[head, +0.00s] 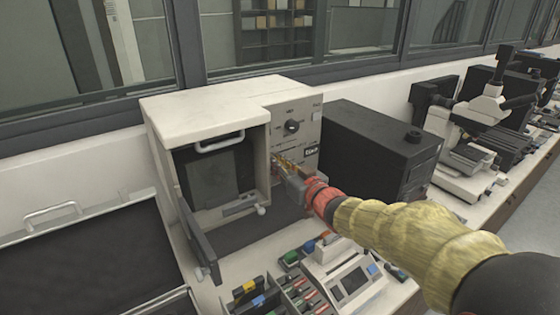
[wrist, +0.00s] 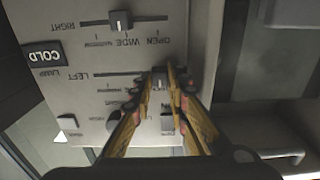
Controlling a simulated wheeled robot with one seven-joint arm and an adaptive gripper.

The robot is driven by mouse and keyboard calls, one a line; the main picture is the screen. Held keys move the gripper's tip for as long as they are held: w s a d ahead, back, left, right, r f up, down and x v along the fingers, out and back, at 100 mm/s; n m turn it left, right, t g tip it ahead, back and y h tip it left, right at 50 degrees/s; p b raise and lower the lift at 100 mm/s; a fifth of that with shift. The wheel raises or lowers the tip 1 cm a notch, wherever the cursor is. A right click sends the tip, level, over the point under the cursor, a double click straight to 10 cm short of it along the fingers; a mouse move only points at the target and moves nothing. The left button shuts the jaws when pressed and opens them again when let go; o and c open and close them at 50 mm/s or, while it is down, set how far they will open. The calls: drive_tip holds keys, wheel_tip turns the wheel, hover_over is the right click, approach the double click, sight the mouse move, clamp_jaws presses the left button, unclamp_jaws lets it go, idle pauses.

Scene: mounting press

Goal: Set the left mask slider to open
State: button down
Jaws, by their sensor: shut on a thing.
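In the wrist view, which shows the panel upside down, the left mask slider knob (wrist: 160,78) is a small grey block on the slot marked LEFT. My gripper (wrist: 164,80) is shut on this knob, one fingertip on each side. The knob stands at the right end of the visible slot, in line with the OPEN label (wrist: 168,42) of the right slider. The left slider's own scale is partly hidden by my fingers. In the head view my gripper (head: 285,163) reaches the press's control panel (head: 310,112), and the knob cannot be made out.
The right slider knob (wrist: 120,21) sits near WIDE. In the head view, the press's open door (head: 199,235) stands left of my arm, a black box (head: 375,150) right, and a small console (head: 350,280) below.

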drive_tip(key=c, duration=1.7)
unclamp_jaws()
drive_tip(key=shift+s+a, duration=0.1)
drive_tip(key=shift+a, duration=0.05)
